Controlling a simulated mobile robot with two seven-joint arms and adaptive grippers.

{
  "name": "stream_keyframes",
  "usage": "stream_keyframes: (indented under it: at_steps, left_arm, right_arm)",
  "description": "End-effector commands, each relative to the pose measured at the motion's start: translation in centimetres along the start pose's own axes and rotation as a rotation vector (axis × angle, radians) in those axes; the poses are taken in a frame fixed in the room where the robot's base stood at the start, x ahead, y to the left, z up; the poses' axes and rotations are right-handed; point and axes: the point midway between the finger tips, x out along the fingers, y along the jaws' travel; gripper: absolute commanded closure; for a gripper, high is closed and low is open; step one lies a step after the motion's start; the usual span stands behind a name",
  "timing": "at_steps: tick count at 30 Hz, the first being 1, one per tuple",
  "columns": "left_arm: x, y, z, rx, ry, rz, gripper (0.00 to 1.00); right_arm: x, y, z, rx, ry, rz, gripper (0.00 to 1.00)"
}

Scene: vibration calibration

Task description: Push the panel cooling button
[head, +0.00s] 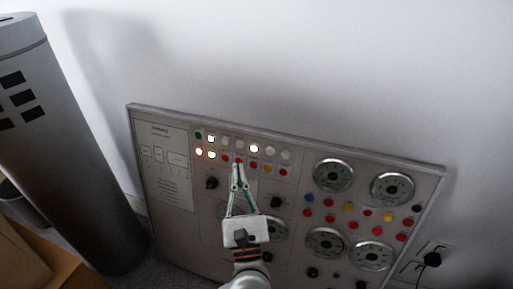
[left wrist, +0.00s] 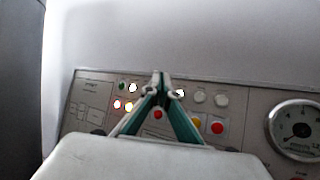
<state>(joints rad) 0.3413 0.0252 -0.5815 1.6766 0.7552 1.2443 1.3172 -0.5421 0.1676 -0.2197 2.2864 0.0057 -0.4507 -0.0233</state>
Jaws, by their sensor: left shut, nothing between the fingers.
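The control panel (head: 400,172) leans against the wall, with rows of small buttons and lamps at its upper left. Some lamps are lit white or red. I cannot tell by label which button is the cooling one. My left gripper (head: 238,165) is shut and empty, its tips over the lower row of buttons near a red button (head: 225,158). In the left wrist view the gripper tips (left wrist: 158,76) overlap the button rows, with a red button (left wrist: 158,114) showing between the fingers. Contact with the panel cannot be told. My right gripper does not show.
A tall grey cylinder (head: 62,150) stands at the left. Round gauges (head: 333,175) and more coloured buttons fill the panel's right half. A wall socket with a black plug (head: 432,259) is at the lower right. A brown box (head: 22,250) sits at the lower left.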

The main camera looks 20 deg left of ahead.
Motion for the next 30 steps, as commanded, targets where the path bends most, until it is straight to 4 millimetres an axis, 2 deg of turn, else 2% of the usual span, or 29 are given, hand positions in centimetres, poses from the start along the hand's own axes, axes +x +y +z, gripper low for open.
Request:
stream_keyframes:
  at_steps: [8,14,17,21,30]
  left_arm:
    - [0.4,-0.3,-0.4,0.003,0.0,0.0,1.0]
    - [1.9,-1.5,-1.8,0.005,0.003,-0.002,1.0]
    - [2.8,-2.2,-2.6,0.006,0.003,-0.002,1.0]
    - [4.0,-3.1,-3.5,0.006,0.003,-0.002,1.0]
    - [5.8,-4.3,-4.6,0.005,0.003,-0.002,1.0]
  right_arm:
    - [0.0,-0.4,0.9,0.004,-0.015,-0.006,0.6]
    - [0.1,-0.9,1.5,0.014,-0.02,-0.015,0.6]
    - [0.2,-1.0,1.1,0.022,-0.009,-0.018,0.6]
    - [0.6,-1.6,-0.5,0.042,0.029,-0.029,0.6]
    - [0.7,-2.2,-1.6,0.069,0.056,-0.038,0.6]
